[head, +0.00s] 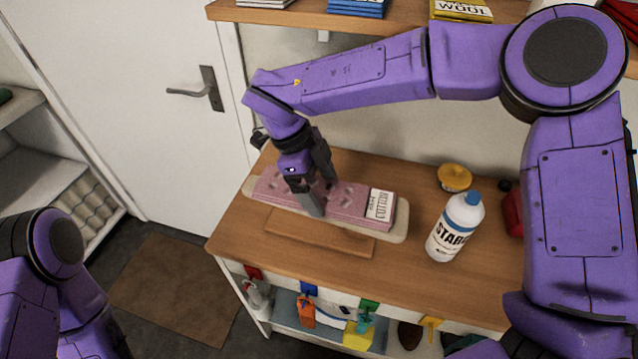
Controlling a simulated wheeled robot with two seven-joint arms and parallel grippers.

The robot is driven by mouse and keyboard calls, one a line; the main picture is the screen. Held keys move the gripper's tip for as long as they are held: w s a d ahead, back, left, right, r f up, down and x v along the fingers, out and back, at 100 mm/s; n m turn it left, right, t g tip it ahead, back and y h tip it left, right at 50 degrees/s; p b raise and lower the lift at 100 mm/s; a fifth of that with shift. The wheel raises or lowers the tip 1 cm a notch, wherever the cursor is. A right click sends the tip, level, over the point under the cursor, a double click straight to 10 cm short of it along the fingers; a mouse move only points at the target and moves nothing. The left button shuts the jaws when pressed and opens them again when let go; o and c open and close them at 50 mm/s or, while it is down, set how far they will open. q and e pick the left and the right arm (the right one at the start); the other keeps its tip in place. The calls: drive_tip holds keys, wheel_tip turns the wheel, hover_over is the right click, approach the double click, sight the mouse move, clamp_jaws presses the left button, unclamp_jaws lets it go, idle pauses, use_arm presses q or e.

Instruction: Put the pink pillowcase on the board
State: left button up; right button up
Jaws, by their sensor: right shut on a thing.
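The pink pillowcase (349,203) is a long folded bundle with a white label reading "COTTON" at its right end. It lies along the pale, rounded board (398,236) on the wooden counter; I cannot tell whether it rests with its full weight there. My right gripper (317,200) points down over the middle of the pillowcase, with its fingers shut on it and hiding part of it. My left arm shows at the lower left, but its gripper is out of view.
A wooden strip (318,234) lies in front of the board. A white starch bottle (455,228) with a blue cap stands to the right, with a yellow-topped item (454,178) behind it. A shelf (313,18) with folded cloths runs above. Coloured tags hang below the counter's front edge.

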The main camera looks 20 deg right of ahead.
drive_tip(key=o, duration=0.8)
drive_tip(key=v, duration=1.2)
